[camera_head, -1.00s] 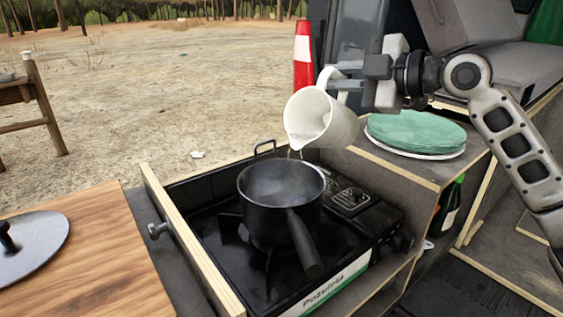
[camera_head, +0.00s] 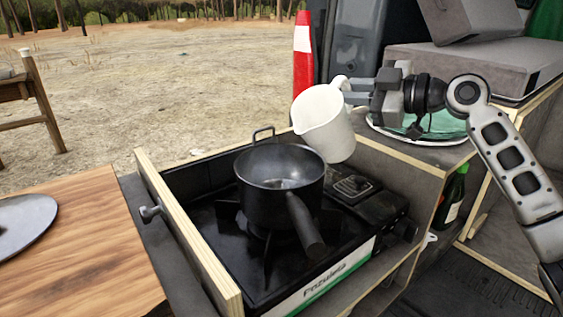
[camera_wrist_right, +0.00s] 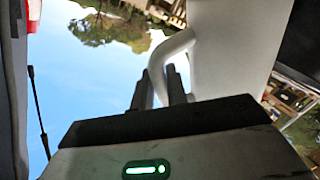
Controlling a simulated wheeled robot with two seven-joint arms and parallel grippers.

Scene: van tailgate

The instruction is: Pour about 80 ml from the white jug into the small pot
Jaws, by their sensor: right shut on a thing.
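The white jug (camera_head: 325,125) is held in the air above the right rear of the stove, slightly tilted with its spout to the left. My right gripper (camera_head: 352,93) is shut on the jug's handle; the right wrist view shows the fingers around the handle (camera_wrist_right: 178,45) beside the jug's body (camera_wrist_right: 225,50). The small black pot (camera_head: 270,205) stands on the camping stove, its handle toward the front right. A little shiny liquid (camera_head: 285,184) shows on its bottom. No stream falls from the jug. The liquid inside the jug is hidden. My left gripper is not in view.
The stove (camera_head: 215,240) sits in a wooden-edged drawer (camera_head: 185,235). A wooden board (camera_head: 75,245) with a grey lid (camera_head: 25,222) is at left. Green plates (camera_head: 435,128) lie behind the arm on a counter. A green bottle (camera_head: 452,195) stands below.

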